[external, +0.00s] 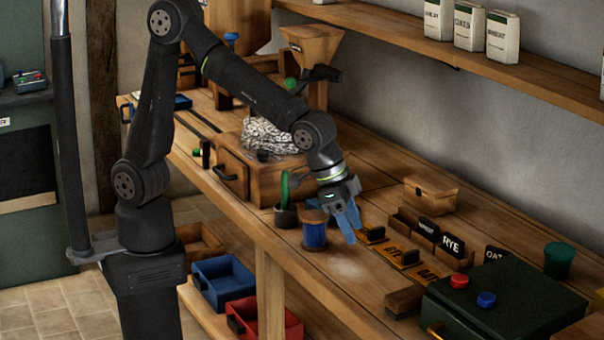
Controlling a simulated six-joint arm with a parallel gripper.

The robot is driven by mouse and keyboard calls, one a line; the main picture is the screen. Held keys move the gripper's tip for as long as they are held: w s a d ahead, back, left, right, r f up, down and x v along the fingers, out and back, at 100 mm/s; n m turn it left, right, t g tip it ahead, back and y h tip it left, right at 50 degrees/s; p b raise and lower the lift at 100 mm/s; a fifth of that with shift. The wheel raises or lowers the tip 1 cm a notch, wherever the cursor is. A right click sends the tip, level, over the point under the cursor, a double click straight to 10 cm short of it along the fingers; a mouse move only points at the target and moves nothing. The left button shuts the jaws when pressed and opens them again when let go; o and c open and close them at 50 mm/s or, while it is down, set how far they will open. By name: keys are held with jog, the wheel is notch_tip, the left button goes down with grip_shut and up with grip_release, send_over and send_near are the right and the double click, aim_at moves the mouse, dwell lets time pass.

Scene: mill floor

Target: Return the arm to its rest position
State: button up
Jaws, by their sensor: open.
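My gripper (348,222) hangs over the wooden bench (345,306), its blue fingers pointing down. It is open and I see nothing held in it. The fingers are just right of a spool of blue thread (314,232); whether they touch it I cannot tell. My arm rises from its base at the left, bends at the top and reaches right and down over the bench. No rest position is marked in view.
Stencil plates (403,256), label blocks (452,246) and a dark green box with red and blue buttons (500,312) lie right. A shelf (440,48) runs above.

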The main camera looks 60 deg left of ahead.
jog(key=a+f, duration=0.4)
jog(key=a, duration=0.5)
jog(key=shift+a+f, duration=0.15)
jog(key=shift+f, duration=0.15)
